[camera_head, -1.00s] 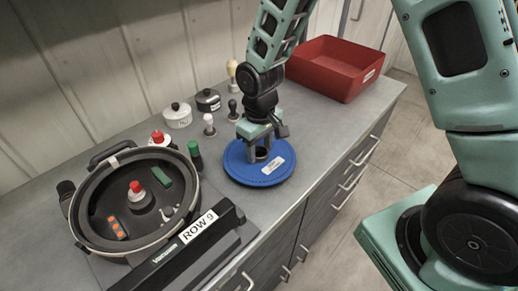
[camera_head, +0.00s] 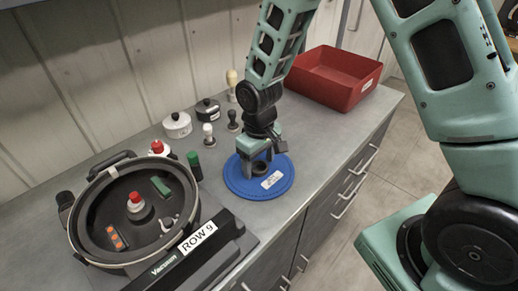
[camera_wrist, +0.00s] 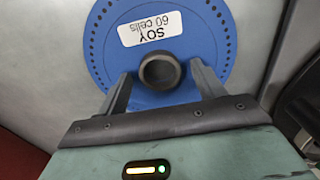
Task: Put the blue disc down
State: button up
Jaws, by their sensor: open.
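The blue disc (camera_head: 259,184) lies flat on the grey counter, right of the seed meter (camera_head: 133,212). In the wrist view the disc (camera_wrist: 208,22) has a white label reading "SOY 60 cells", small holes along its edge and a dark round hub (camera_wrist: 161,71) at its middle. My gripper (camera_head: 257,171) is low over the disc. In the wrist view its two fingers (camera_wrist: 161,92) stand apart on either side of the hub, with a gap visible on each side. The gripper is open. Whether the fingertips touch the disc cannot be told.
A red bin (camera_head: 334,77) stands at the back right of the counter. A white pot (camera_head: 177,125), a black pot (camera_head: 208,109) and several small knobbed tools stand behind the disc. A green-capped bottle (camera_head: 194,165) is left of it. The counter's front edge is close.

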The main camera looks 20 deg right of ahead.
notch_tip(320, 180, up, 11)
jog(key=b, duration=0.2)
jog(key=s+a+r+n, duration=0.1)
jog(key=s+a+r, duration=0.1)
jog(key=s, duration=0.9)
jog(key=s+a+r+n, duration=0.2)
jog(key=s+a, duration=0.2)
jog(key=s, duration=0.7)
jog(key=shift+s+a+y, duration=0.15)
jog(key=shift+a+y, duration=0.05)
jog(key=shift+y, duration=0.1)
